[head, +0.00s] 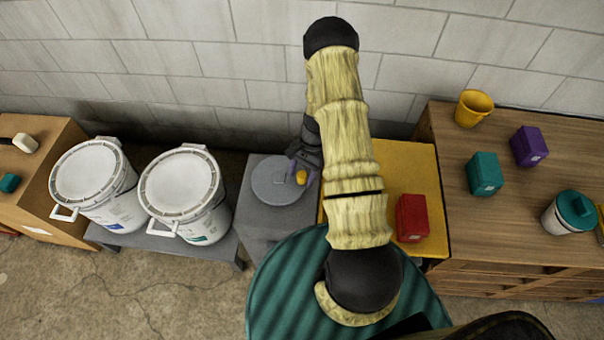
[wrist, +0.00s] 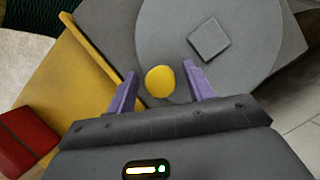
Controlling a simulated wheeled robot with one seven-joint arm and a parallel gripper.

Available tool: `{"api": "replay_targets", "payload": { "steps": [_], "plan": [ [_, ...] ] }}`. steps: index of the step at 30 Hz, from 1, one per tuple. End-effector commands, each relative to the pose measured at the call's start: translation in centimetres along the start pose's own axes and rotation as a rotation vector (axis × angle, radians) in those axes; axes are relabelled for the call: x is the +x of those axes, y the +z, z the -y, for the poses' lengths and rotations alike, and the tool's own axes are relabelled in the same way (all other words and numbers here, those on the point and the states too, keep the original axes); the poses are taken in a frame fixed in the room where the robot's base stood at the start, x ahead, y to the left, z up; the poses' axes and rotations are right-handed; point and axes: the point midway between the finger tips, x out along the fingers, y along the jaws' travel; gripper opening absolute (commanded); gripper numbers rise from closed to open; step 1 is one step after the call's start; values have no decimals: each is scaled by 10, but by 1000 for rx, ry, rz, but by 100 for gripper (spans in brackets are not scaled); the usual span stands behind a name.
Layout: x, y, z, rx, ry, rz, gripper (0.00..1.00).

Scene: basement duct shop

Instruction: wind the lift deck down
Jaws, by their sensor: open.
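The yellow lift deck (head: 400,170) lies between a grey pedestal (head: 258,225) and the wooden cabinet; my arm hides part of it. On the pedestal is a round grey crank disc (head: 266,182) with a small yellow knob (head: 302,177) near its rim. In the wrist view the disc (wrist: 165,30) has a square hub (wrist: 209,39), and the knob (wrist: 160,81) lies between my purple fingers. My gripper (wrist: 160,68) is open, a finger on each side of the knob with gaps showing. Their height relative to the knob is unclear.
A red box (head: 411,217) sits on the deck. Two white buckets (head: 182,185) stand on a low bench at left. The cabinet (head: 510,230) at right holds a yellow cup (head: 473,107), teal and purple boxes and a lidded container. A block wall closes the back.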

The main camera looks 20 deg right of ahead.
Motion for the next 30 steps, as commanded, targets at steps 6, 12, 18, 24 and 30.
{"api": "replay_targets", "payload": {
  "steps": [6, 12, 18, 24, 30],
  "plan": [
    [5, 0, 0, 0, -1, -2, 52],
    [5, 0, 0, 0, -1, -1, 38],
    [4, 0, 0, 0, -1, -1, 0],
    [4, -1, 0, -4, 0, -2, 0],
    [4, -3, 2, -37, 14, -1, 0]
  ]
}}
